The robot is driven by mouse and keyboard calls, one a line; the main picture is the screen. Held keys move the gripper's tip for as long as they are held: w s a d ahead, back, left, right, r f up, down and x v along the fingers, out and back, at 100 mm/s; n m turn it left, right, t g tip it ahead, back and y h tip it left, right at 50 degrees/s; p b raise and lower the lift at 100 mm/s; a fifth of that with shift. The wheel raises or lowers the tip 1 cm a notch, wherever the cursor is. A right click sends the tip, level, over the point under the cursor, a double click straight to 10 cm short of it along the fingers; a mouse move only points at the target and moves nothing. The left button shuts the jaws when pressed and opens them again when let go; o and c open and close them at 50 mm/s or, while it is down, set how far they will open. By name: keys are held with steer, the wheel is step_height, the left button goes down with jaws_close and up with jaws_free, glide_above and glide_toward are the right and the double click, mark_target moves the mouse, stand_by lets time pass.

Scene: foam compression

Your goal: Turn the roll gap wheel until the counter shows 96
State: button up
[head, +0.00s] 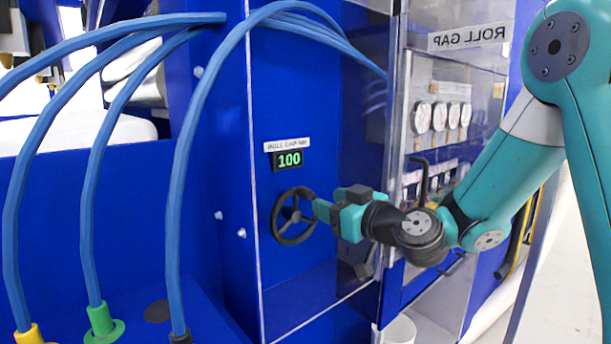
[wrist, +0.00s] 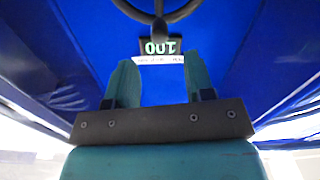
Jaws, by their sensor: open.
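The roll gap wheel (head: 293,216) is a dark handwheel with spokes on the blue machine panel in the head view. Part of its rim (wrist: 160,14) shows at the top edge of the wrist view. The counter (head: 289,160) above the wheel reads 100 in green digits; it also shows upside down in the wrist view (wrist: 160,47). My gripper (head: 322,209) is at the wheel's right side in the head view. In the wrist view its two teal fingers (wrist: 158,80) stand apart with nothing between them. Whether a finger touches the rim cannot be told.
Thick blue hoses (head: 185,150) arch across the left and centre. A clear door panel marked ROLL GAP (head: 470,36) stands open to the right of the wheel, near my arm. Several gauges (head: 440,117) are behind it. A white cylinder (head: 398,329) is below.

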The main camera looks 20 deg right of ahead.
mark_target(310, 192)
steer(key=p+x, duration=0.2)
steer(key=x, duration=0.1)
steer(key=p+x, duration=0.2)
steer(key=x, duration=0.1)
steer(key=shift+w+a+r, duration=0.1)
steer(key=shift+w+r, duration=0.15)
steer(key=shift+w+a+f, duration=0.25)
steer(key=shift+w, duration=0.35)
steer(key=shift+c, duration=0.5)
jaws_close()
